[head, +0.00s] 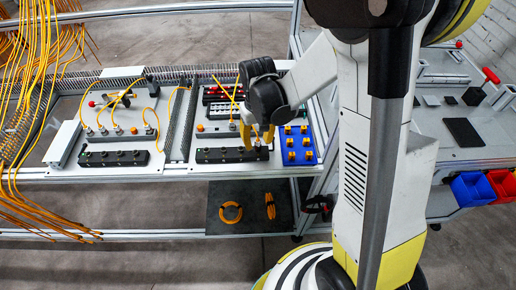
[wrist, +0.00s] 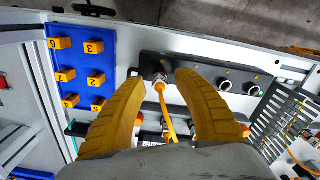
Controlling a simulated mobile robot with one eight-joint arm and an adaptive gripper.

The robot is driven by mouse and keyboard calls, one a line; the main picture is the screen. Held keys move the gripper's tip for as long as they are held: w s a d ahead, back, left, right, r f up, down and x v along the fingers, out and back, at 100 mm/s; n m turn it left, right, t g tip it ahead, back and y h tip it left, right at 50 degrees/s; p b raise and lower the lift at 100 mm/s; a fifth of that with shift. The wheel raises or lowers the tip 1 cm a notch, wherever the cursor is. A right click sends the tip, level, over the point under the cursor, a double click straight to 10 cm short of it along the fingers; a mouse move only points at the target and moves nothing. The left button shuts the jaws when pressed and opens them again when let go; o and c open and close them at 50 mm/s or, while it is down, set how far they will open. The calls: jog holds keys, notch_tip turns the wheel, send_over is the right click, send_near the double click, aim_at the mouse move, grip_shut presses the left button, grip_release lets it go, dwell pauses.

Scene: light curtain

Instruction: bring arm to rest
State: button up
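My gripper (head: 257,134) is over the right-hand panel (head: 221,79) of the bench, close to a black connector strip (head: 232,155). In the wrist view its two yellow fingers (wrist: 159,82) stand apart. Between them is a metal plug (wrist: 160,79) with an orange cable (wrist: 168,115), seated at the black strip. I see gaps between the plug and both fingers. My arm is stretched out over the bench, and my own links hide part of it in the head view.
A blue board (head: 297,144) with numbered orange blocks lies right of the gripper. Orange cables (head: 35,90) hang at left. Coiled cables (head: 231,212) lie on a dark lower plate. Blue (head: 472,188) and red (head: 502,185) bins hang on the right bench. Floor shows in front.

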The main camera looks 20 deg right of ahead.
jog(key=shift+f, duration=0.15)
grip_shut()
jog(key=shift+f, duration=0.1)
dwell(0.5)
jog(key=m+b, duration=0.1)
jog(key=m, duration=0.3)
jog(key=shift+f+m, duration=0.1)
jog(key=shift+m, duration=0.3)
jog(key=m, duration=0.3)
jog(key=shift+b, duration=0.35)
jog(key=shift+o, duration=0.2)
grip_release()
